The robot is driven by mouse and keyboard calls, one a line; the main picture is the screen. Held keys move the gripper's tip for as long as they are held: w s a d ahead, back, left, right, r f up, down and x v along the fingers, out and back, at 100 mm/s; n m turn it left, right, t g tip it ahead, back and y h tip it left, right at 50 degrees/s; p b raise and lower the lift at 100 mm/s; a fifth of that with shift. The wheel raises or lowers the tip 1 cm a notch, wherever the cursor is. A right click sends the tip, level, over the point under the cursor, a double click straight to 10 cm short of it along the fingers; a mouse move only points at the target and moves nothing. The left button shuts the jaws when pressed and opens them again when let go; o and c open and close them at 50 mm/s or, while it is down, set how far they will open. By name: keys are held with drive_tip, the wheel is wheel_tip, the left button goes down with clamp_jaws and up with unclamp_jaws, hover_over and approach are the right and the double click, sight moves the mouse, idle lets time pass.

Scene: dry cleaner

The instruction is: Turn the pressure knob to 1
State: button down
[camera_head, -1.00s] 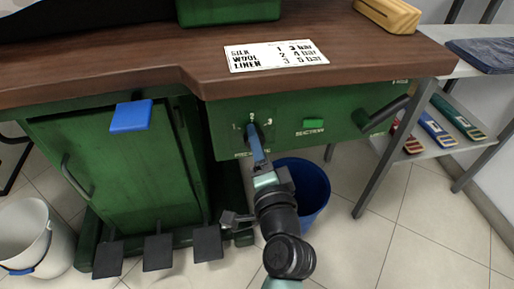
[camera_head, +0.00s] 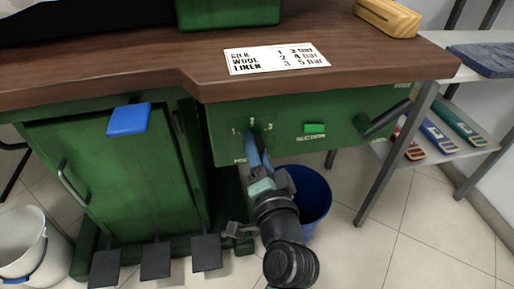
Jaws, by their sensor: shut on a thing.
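The pressure knob (camera_head: 252,128) is on the green front panel (camera_head: 350,104) of the workbench. Its scale reads 1 at the left, 2 at the top and 3 at the right. My gripper (camera_head: 253,143) has its blue fingers at the knob, coming from below, and is shut on it. The fingers hide most of the knob, so I cannot tell which number it points to.
A green suction button (camera_head: 314,128) and a dark handle (camera_head: 384,119) are right of the knob. A blue bin (camera_head: 312,192) stands below, beside my arm. Several black pedals (camera_head: 156,258) are at lower left. A shelf (camera_head: 462,150) stands at the right.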

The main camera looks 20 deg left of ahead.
drive_tip(key=shift+c, duration=1.4)
unclamp_jaws()
drive_tip(key=p+v, duration=0.2)
drive_tip(key=v, duration=1.1)
